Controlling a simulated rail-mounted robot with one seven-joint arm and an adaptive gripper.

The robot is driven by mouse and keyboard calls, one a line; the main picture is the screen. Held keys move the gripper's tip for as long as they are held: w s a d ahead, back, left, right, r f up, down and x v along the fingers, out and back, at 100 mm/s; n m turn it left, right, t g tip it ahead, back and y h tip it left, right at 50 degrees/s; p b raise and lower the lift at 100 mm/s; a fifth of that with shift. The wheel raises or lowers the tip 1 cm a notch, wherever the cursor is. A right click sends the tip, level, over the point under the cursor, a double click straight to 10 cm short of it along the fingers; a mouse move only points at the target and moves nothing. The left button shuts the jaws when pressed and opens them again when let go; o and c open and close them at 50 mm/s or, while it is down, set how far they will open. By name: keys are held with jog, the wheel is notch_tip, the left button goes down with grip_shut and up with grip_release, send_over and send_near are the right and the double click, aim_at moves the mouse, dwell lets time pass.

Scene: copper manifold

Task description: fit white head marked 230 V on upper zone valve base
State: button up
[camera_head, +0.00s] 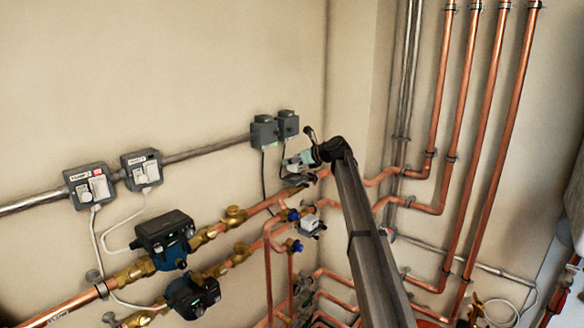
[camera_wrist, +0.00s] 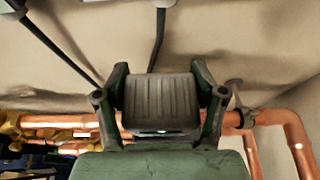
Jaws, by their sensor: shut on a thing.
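My gripper (camera_head: 297,163) is near the wall at the upper copper pipe, below two grey boxes. In the wrist view my gripper (camera_wrist: 161,110) has a finger on each side of a ridged, box-shaped head (camera_wrist: 160,92) and is shut on it. The head looks grey in shadow, and no 230 V mark is readable. The upper zone valve base (camera_head: 298,180) is on the upper pipe just below my gripper, partly hidden. I cannot tell whether the head touches it. A whitish head (camera_head: 309,223) with a dark end shows at the lower pipe.
Two grey junction boxes (camera_head: 264,131) (camera_head: 288,124) with hanging cables are close above my gripper. Vertical copper pipes (camera_head: 480,150) stand at right. The wall at upper left is bare.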

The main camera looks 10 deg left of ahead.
aim_at(292, 168)
notch_tip(292, 168, down, 3)
jog(key=shift+r+p, duration=0.1)
jog(key=shift+p, duration=0.75)
jog(key=shift+w+a+f, duration=0.1)
jog(key=shift+a+f, duration=0.05)
jog(key=shift+f, duration=0.25)
jog(key=o, duration=1.6)
jog(key=shift+f, duration=0.1)
